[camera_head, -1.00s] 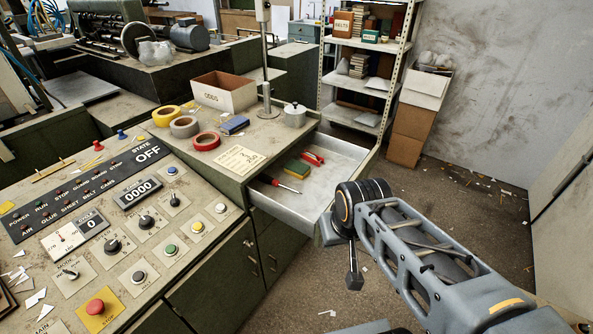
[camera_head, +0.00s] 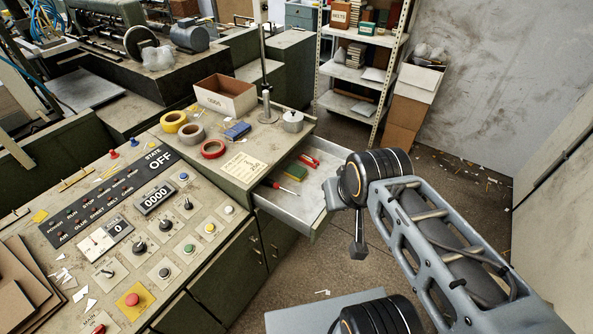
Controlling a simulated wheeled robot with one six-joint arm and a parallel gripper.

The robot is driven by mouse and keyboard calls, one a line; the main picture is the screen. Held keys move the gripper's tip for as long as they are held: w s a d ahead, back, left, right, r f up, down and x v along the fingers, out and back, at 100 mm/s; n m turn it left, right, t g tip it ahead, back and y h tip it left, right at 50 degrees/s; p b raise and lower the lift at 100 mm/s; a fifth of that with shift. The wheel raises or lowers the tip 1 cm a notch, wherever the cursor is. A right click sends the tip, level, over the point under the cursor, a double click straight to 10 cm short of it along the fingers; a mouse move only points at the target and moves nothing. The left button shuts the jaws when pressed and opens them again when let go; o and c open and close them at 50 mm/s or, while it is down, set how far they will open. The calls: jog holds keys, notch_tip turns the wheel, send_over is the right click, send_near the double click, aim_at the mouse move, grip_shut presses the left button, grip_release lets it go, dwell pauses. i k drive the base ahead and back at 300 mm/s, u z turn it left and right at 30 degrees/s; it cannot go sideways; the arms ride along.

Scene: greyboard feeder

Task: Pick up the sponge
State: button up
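A small green and yellow block, which looks like the sponge (camera_head: 296,173), lies in the open drawer (camera_head: 311,226) of the green cabinet. A red-handled screwdriver (camera_head: 287,188) lies in front of it and a red tool (camera_head: 309,161) lies just behind it. My arm reaches in from the lower right. A short dark part that looks like my gripper (camera_head: 358,248) hangs from its end, right of the drawer and apart from the sponge. Its fingers are too small to make out.
On the cabinet top are tape rolls (camera_head: 213,149), a blue block (camera_head: 237,131), a metal pot (camera_head: 292,121), an open box (camera_head: 225,96) and a post (camera_head: 265,80). A control panel (camera_head: 140,225) stands at left. Shelves (camera_head: 352,75) stand behind.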

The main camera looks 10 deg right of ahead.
aim_at(294, 172)
jog(key=z, duration=1.3)
jog(key=i, duration=2.15)
jog(key=u, duration=3.55)
